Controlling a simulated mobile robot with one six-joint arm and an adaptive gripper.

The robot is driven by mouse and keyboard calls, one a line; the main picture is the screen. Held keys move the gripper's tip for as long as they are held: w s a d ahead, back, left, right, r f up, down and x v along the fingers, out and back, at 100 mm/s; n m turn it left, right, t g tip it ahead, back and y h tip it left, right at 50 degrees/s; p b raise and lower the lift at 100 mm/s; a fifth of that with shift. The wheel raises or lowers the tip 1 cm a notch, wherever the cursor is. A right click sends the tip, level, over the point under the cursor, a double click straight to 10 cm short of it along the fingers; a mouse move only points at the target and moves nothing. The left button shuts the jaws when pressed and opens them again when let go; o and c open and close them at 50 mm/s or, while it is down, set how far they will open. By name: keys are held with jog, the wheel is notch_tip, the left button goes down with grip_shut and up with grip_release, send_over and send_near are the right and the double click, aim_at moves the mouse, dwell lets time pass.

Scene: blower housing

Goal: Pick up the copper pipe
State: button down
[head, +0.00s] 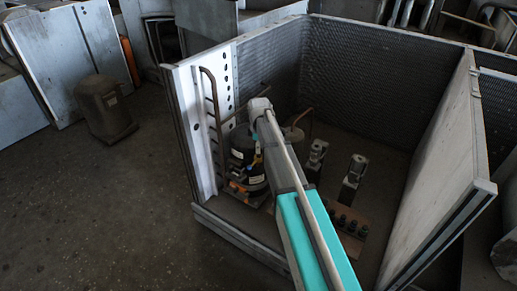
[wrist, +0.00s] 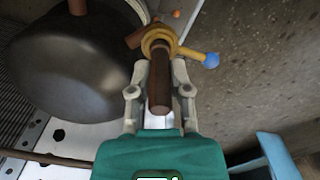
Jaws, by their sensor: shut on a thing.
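In the wrist view, my gripper (wrist: 159,82) has one pale finger on each side of a short brown copper pipe (wrist: 159,92) and is shut on it. The pipe's rounded end points back toward the palm. A yellow ring (wrist: 158,38) sits around its far part, with a blue-tipped stem (wrist: 210,60) to the right. In the head view, my arm reaches into the open metal housing (head: 205,105). My gripper is mostly hidden there beside the black compressor (head: 247,150), and I cannot make out the held pipe.
A dark rounded vessel (wrist: 72,65) is close left of my gripper in the wrist view. Tall finned walls (head: 375,75) and a side panel (head: 440,170) enclose the housing. Valve blocks (head: 353,175) stand on its floor. Thin brown tubing (head: 214,100) runs along the left panel.

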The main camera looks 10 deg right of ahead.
jog(key=shift+r, duration=0.15)
notch_tip(320, 180, up, 2)
jog(key=shift+r+p, duration=0.1)
jog(key=shift+p, duration=1.1)
jog(key=s+r+p, duration=1)
jog(key=s, duration=0.4)
jog(key=shift+r, duration=0.2)
